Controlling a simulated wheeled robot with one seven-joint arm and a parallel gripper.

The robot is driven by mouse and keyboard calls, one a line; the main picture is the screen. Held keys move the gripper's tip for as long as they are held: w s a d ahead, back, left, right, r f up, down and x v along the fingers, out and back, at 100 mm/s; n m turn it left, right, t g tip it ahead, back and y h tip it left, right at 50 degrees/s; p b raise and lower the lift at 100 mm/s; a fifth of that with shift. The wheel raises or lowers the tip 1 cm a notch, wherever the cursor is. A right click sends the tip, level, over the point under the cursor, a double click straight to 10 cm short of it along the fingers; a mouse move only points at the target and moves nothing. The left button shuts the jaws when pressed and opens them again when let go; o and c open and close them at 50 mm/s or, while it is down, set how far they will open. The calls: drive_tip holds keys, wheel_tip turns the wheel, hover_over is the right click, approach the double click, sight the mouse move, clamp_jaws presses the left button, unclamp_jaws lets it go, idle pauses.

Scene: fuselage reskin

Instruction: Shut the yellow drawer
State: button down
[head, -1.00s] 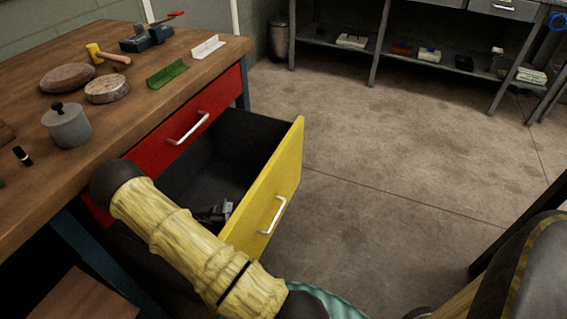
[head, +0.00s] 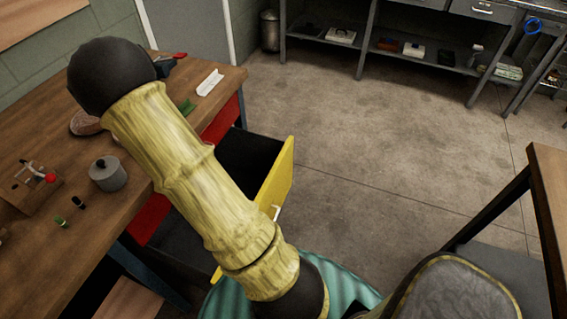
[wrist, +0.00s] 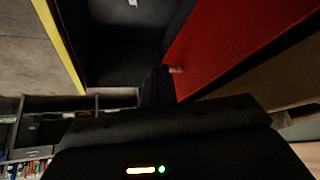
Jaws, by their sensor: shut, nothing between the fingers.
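My gripper (wrist: 158,84) is shut and empty, dark against the drawer and the red drawer front (wrist: 235,40). The head view does not show my gripper. I cannot tell whether it touches anything.
The workbench top (head: 40,150) holds a grey lidded pot (head: 108,174), a wooden block with a red-knobbed clamp (head: 33,183) and other small things. Grey shelving (head: 375,60) stands along the back. A wooden-topped table (head: 548,190) is at the right. The floor between is clear.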

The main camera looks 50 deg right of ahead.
drive_tip(key=s+a+r+n+g+y+p, duration=0.1)
drive_tip(key=s+r+p, duration=0.4)
drive_tip(key=r, duration=0.9)
drive_tip(key=s+a+r+n+y+p, duration=0.1)
drive_tip(key=s+a+r+n+p, duration=0.3)
drive_tip(key=r+p, duration=0.8)
drive_tip(key=s+a+r+n+g+y+p, duration=0.1)
drive_tip(key=s+r+p, duration=0.5)
drive_tip(key=r, duration=1)
drive_tip(key=a+n+p, duration=0.1)
drive_tip(key=a+p, duration=0.1)
drive_tip(key=p, duration=0.1)
drive_tip(key=shift+s+n+g, duration=0.3)
drive_tip(key=shift+s+n, duration=0.05)
drive_tip(key=shift+n, duration=0.05)
drive_tip(key=shift+r, duration=0.1)
